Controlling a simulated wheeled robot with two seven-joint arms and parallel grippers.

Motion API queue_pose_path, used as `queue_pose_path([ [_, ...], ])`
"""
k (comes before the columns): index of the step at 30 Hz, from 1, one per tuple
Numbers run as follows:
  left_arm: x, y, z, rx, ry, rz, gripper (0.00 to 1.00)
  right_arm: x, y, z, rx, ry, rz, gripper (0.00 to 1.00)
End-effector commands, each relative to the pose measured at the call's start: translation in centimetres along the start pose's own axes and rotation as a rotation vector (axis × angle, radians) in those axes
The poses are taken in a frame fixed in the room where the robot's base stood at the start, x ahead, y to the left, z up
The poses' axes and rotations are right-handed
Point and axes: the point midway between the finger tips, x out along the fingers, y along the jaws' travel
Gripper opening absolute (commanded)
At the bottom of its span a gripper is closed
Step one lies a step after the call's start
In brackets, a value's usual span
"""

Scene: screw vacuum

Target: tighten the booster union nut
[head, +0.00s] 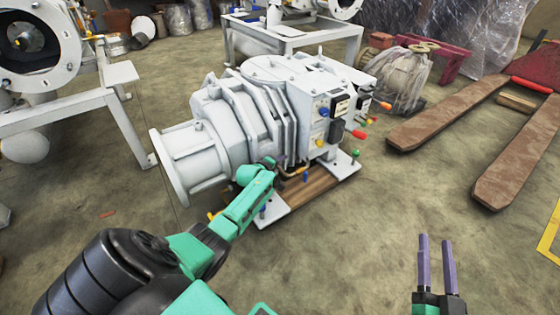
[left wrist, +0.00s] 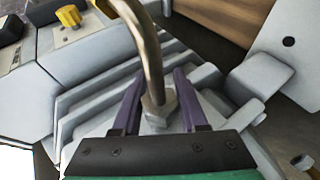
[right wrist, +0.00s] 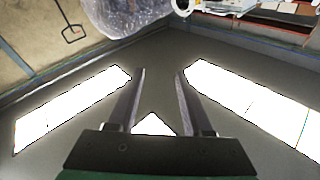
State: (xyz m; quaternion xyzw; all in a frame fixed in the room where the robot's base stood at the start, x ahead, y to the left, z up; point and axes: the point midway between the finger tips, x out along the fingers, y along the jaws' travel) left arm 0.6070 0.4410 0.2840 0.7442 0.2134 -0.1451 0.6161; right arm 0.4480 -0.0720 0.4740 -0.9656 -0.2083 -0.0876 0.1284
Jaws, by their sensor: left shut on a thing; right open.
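The grey pump (head: 255,110) stands on a wooden pallet (head: 318,185). In the left wrist view a bent metal pipe (left wrist: 150,45) comes down to a hex union nut (left wrist: 156,112) at the pump's ribbed housing. My left gripper (head: 270,163) reaches the pump's near side, below the control boxes. In its wrist view the left gripper (left wrist: 158,85) has one purple finger on each side of the nut and is shut on it. The nut cannot be made out in the head view. My right gripper (head: 437,242) is open and empty, away from the pump; its wrist view shows nothing between the fingers (right wrist: 160,85).
Coloured knobs and a red-tipped handle (head: 356,134) stick out on the pump's right side. A pallet jack with brown forks (head: 520,150) lies at the right. A grey frame (head: 75,105) stands at the left. The floor (head: 370,225) between pump and right gripper is clear.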

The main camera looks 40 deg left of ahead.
Motion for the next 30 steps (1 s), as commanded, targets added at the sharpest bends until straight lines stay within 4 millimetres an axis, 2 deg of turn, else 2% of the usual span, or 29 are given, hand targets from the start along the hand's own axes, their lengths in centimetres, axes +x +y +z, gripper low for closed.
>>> queue_pose_path([
  [1,-0.1,0.0,0.2,0.002,-0.004,-0.013,0.00,-0.9,0.0,1.7,0.015,-0.059,0.008,0.50],
  [6,-0.1,-0.1,0.2,0.016,-0.004,-0.046,0.00,-4.5,-0.3,7.3,0.067,-0.238,0.031,0.50],
  [12,-0.1,-0.3,0.2,0.031,-0.005,-0.086,0.00,-9.6,-1.1,12.8,0.124,-0.432,0.054,0.50],
  [16,-0.1,-0.4,0.2,0.043,-0.005,-0.112,0.00,-13.1,-1.8,15.7,0.160,-0.547,0.067,0.50],
  [19,-0.1,-0.5,0.2,0.052,-0.005,-0.133,0.00,-14.4,-2.1,16.5,0.173,-0.591,0.071,0.50],
  [30,-0.1,-0.7,0.2,0.089,-0.005,-0.223,0.00,-13.8,-2.4,15.3,0.168,-0.601,0.064,0.50],
])
